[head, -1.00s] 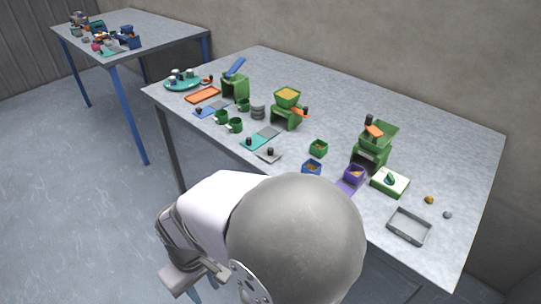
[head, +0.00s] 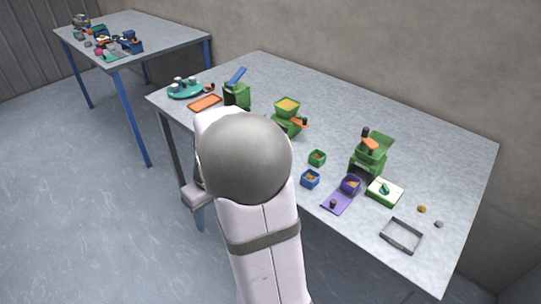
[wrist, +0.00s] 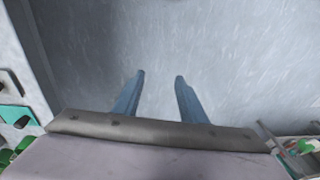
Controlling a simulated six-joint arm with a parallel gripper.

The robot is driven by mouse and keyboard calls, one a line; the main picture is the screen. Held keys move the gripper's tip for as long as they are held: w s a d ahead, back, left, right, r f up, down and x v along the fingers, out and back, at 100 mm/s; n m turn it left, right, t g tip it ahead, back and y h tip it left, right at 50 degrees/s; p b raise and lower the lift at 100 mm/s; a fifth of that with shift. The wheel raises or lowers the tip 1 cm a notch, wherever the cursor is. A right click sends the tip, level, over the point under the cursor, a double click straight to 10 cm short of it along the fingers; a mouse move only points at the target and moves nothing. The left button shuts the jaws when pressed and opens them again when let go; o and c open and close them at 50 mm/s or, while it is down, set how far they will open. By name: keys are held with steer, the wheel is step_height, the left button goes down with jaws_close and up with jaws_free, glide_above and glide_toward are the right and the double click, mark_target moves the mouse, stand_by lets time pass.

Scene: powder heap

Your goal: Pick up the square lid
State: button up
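In the head view several flat pieces could be lids, and I cannot tell which is the square lid. A purple plate with a black knob (head: 338,203) lies near the table's front edge. A white-and-green box with a green handle on top (head: 385,191) stands to its right. In the wrist view a teal plate (wrist: 14,115) with a dark knob shows at the left edge, partly cut off. My gripper (wrist: 160,75) is open, with two blue-grey fingers apart and nothing between them. It is to the right of the teal plate. In the head view my arm hides it.
The grey worktable (head: 440,160) holds a purple cup (head: 350,184), a blue cup (head: 310,179), a green cup (head: 317,157) and green mills (head: 372,155). A grey open tray (head: 402,236) lies front right. A second table (head: 165,30) stands back left.

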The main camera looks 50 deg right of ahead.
steer(key=w+d+r+t+h+p, duration=0.1)
steer(key=d+r+t+p, duration=0.15)
steer(key=d, duration=1.15)
steer(key=w+d+r+t+p, duration=0.1)
steer(key=d+r+p, duration=0.3)
steer(key=d, duration=1.1)
steer(key=shift+g, duration=0.25)
steer(key=shift+s+p+x, duration=0.15)
steer(key=shift+p+x, duration=0.8)
steer(key=shift+x, duration=0.85)
steer(key=shift+s+p+x, duration=0.1)
steer(key=shift+p+x, duration=0.85)
steer(key=shift+x, duration=0.85)
steer(key=shift+d+f, duration=0.1)
jaws_close()
